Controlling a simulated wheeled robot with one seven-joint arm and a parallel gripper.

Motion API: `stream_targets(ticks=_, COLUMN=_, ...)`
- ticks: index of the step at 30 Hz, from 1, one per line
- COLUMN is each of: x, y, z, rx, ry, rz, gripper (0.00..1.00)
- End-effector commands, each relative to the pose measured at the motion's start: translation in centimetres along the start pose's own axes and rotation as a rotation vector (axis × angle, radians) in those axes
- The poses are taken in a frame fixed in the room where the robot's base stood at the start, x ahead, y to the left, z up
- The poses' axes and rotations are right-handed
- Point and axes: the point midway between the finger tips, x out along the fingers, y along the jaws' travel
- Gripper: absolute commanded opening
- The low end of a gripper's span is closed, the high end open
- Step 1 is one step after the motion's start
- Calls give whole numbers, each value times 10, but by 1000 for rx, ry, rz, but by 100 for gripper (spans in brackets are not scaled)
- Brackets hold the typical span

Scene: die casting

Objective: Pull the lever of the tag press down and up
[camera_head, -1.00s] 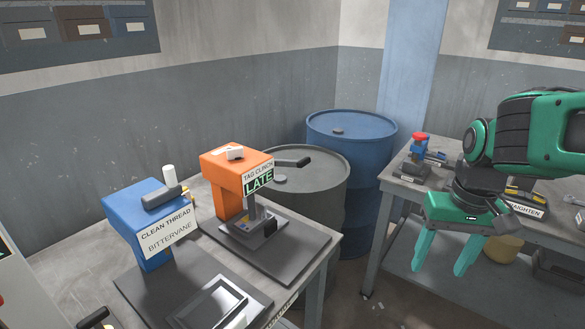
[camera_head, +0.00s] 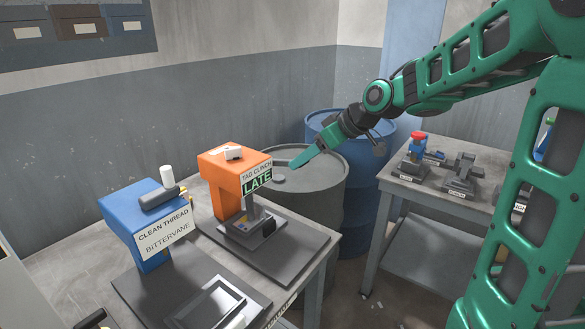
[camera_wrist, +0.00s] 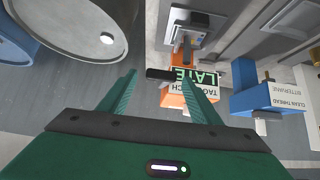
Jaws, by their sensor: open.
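The tag press (camera_head: 222,178) is orange, with TAG CLINCH and green LATE labels, and stands on the left table. In the wrist view the lever (camera_wrist: 165,75) shows as a black bar whose end lies between my fingertips in the picture, beside the LATE label. My gripper (camera_head: 297,163) is open and empty, just right of the press. In the wrist view, my gripper (camera_wrist: 158,73) has its two green fingers apart. I cannot tell whether they touch the lever.
A blue press (camera_head: 140,225) labelled CLEAN THREAD stands left of the orange one. A grey drum (camera_head: 315,205) and a blue drum (camera_head: 365,190) stand behind and right of the left table. A second table (camera_head: 410,205) with small tools is at the right.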

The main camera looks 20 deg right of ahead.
Motion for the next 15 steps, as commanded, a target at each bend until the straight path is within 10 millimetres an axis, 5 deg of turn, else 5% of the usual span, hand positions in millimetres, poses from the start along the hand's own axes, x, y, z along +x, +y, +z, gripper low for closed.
stream_targets(ticks=6, x=39, y=-1, z=1, rx=0, ry=-4, rz=-3, gripper=58)
stream_targets(ticks=15, x=64, y=-1, z=1, rx=0, ry=-2, rz=0, gripper=58)
